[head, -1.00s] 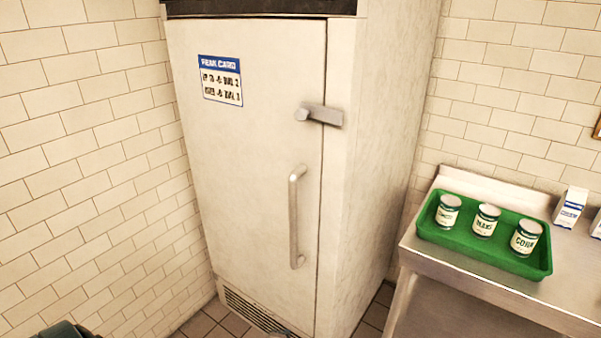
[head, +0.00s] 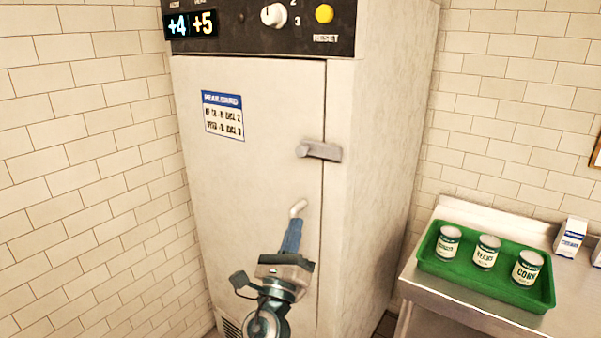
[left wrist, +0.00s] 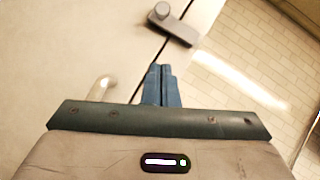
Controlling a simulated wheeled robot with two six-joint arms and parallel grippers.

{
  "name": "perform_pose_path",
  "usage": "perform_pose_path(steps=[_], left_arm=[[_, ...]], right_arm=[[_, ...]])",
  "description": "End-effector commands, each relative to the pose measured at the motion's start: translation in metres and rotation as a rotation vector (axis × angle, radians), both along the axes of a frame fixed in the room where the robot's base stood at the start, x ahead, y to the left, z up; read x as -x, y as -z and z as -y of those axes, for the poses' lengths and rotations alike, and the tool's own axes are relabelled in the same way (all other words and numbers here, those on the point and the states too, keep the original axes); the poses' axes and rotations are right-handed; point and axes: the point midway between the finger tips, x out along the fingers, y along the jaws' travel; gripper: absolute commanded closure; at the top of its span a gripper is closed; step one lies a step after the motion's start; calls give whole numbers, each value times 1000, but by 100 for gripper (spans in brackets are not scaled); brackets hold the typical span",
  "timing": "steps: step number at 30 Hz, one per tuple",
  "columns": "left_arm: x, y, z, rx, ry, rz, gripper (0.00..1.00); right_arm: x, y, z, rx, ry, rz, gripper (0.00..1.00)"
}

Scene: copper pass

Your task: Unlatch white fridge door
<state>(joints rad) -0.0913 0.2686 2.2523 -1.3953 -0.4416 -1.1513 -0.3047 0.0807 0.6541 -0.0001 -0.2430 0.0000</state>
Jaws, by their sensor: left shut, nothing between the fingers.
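The white fridge door (head: 255,120) is closed in the head view. A grey latch (head: 320,151) sits at its right edge, lying across the seam onto the frame, with a round knob at its left end. My left gripper (head: 293,222) is shut and empty, in front of the door below the latch. It hides most of the vertical door handle (head: 298,207), whose top end shows. In the left wrist view the shut fingers (left wrist: 161,68) point toward the latch (left wrist: 173,25), apart from it in the picture. The handle's end (left wrist: 101,88) shows left of the fingers. My right gripper is not in view.
A dark control panel (head: 260,28) with a dial and a yellow reset button is above the door. A paper card (head: 223,116) is on the door. At right, a steel counter (head: 470,294) holds a green tray (head: 485,288) with three cans. A tiled wall is at left.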

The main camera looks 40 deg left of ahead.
Motion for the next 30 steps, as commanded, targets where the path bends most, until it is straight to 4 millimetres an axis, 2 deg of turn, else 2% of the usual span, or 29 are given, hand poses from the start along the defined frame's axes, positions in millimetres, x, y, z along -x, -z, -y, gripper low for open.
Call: perform_pose_path(steps=[8,14,23,30], left_arm=[[-5,-4,-2,1,1,-2,100],[-30,-24,-10,-1,1,-1,100],[-82,-59,-28,2,1,-1,100],[-86,-83,-41,1,2,-3,100]], right_arm=[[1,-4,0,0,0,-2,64],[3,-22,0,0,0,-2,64],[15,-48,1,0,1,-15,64],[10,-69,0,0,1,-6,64]])
